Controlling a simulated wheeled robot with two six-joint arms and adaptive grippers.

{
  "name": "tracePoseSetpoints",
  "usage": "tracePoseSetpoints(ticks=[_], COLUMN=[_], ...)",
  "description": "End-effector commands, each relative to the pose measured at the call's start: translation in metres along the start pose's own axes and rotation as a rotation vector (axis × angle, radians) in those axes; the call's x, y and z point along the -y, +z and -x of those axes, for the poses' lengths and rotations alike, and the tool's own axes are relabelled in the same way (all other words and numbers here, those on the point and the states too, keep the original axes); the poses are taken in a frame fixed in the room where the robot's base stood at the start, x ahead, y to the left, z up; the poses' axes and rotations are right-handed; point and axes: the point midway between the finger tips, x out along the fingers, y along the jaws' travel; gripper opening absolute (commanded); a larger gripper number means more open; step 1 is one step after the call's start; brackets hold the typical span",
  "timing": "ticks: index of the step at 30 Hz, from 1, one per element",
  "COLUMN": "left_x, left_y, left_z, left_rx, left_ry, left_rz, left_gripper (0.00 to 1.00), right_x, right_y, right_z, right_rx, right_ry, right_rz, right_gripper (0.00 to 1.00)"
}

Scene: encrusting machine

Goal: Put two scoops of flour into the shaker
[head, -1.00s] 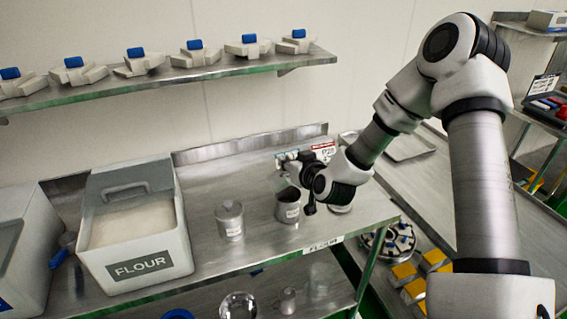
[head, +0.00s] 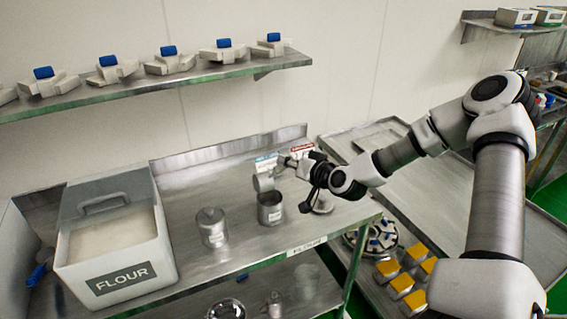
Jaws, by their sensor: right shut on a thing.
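The white flour bin (head: 160,235), labelled FLOUR, stands open on the steel table at left, with pale flour (head: 115,232) inside. An open metal canister (head: 270,210) with a small label stands right of it and looks like the shaker. My right gripper (head: 292,168) is up and to the right of this canister. It is shut on a metal piece (head: 263,183) that looks like the scoop, held tilted just over the canister's mouth. The scoop's contents and the canister's inside are not clear. My left gripper is not in view.
A lidded metal canister (head: 212,229) stands between the bin and the open canister. A small round metal piece (head: 323,207) lies right of the open canister. Small sign cards (head: 268,163) stand behind. A wall shelf (head: 200,72) holds several blue-topped parts.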

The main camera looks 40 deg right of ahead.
Motion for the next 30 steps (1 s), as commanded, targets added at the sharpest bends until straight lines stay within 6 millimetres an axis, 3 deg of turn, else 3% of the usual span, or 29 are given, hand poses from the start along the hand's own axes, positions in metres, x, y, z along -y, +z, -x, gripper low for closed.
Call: tracePoseSetpoints(ticks=[18, 30], left_x=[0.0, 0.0], left_y=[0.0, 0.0], left_z=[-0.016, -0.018], left_rx=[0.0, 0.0], left_ry=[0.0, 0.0], left_rz=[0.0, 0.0], left_gripper=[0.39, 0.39], right_x=[-0.037, -0.043], right_y=[-0.003, -0.004], right_z=[0.001, 0.002], right_rx=[-0.009, -0.007], right_ry=[-0.094, -0.113], right_rz=[-0.265, -0.318], right_gripper=[0.0, 0.0])
